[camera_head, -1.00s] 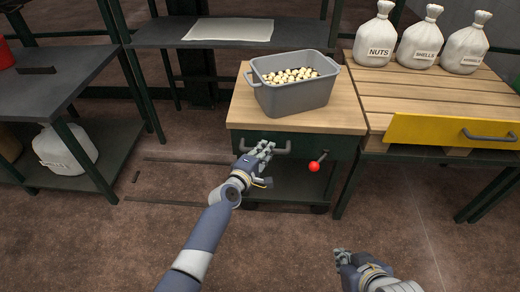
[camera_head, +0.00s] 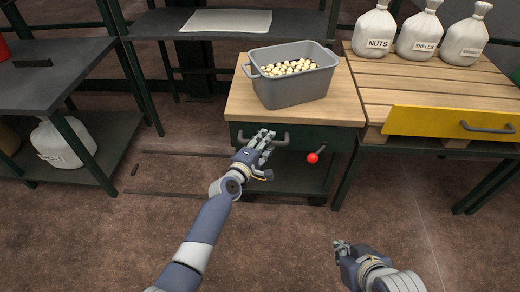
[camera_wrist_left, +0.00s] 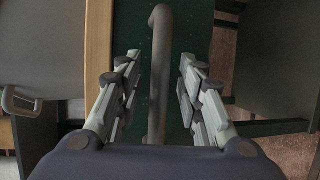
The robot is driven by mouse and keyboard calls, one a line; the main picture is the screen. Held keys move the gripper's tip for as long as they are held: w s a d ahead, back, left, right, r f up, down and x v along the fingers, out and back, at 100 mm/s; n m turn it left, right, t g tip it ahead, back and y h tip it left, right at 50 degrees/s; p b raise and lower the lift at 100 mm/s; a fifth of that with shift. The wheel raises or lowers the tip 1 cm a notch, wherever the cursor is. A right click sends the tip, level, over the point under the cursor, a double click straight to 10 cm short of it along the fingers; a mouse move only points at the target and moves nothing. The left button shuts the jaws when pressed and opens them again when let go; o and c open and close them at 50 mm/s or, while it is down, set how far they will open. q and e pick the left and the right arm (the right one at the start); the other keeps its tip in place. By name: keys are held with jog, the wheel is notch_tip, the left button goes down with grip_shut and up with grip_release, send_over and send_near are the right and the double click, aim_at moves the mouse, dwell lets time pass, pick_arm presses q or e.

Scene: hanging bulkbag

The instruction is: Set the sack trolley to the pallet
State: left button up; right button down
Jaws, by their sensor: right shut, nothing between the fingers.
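A wooden-topped cart (camera_head: 335,112) with a dark green frame stands in the middle of the head view. A grey handle (camera_head: 281,138) is on its front, and a red-knobbed lever (camera_head: 312,158) is right of it. My left gripper (camera_head: 268,137) is at the handle. In the left wrist view, its open fingers (camera_wrist_left: 160,75) lie on both sides of the grey handle bar (camera_wrist_left: 158,100), with gaps visible. A slatted wooden platform (camera_head: 450,88) with several white sacks (camera_head: 421,35) stands to the right. My right gripper (camera_head: 342,248) is shut and empty above the floor.
A grey bin (camera_head: 295,92) of pale round pieces sits on the cart. A yellow panel (camera_head: 440,122) with a grey handle fronts the slatted platform, close to the cart's right side. Dark shelving (camera_head: 75,70) stands left and behind. The floor (camera_head: 110,235) in front is clear.

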pick_arm(q)
jog(key=v, duration=1.1)
jog(key=shift+s, duration=0.35)
jog(key=shift+a+r, duration=0.1)
jog(key=shift+r, duration=0.05)
